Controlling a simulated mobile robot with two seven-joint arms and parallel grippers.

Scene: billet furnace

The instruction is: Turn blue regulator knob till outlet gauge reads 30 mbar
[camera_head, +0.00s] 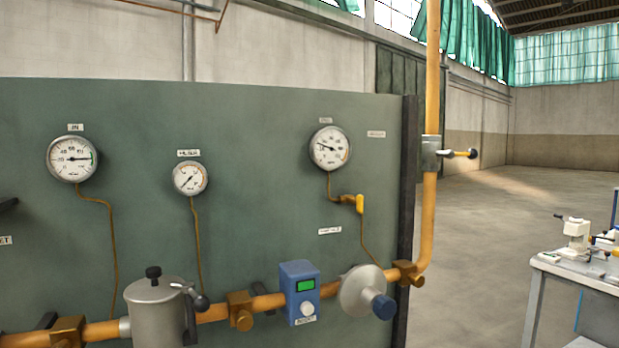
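The blue regulator knob (383,307) sticks out at the lower right of the round grey regulator body (358,291) on the orange pipe. The gauge at the upper right of the panel (329,148) is most likely the outlet gauge. Its needle points left and slightly up. Its numbers are too small to read for sure. Neither of my grippers is in view, and nothing touches the knob.
A blue box with a green display (300,292) sits left of the regulator. A grey filter canister (156,312), two more gauges (73,158) (190,178) and a yellow valve handle (359,204) are on the green panel (250,130). A workbench (541,265) stands right; floor between is clear.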

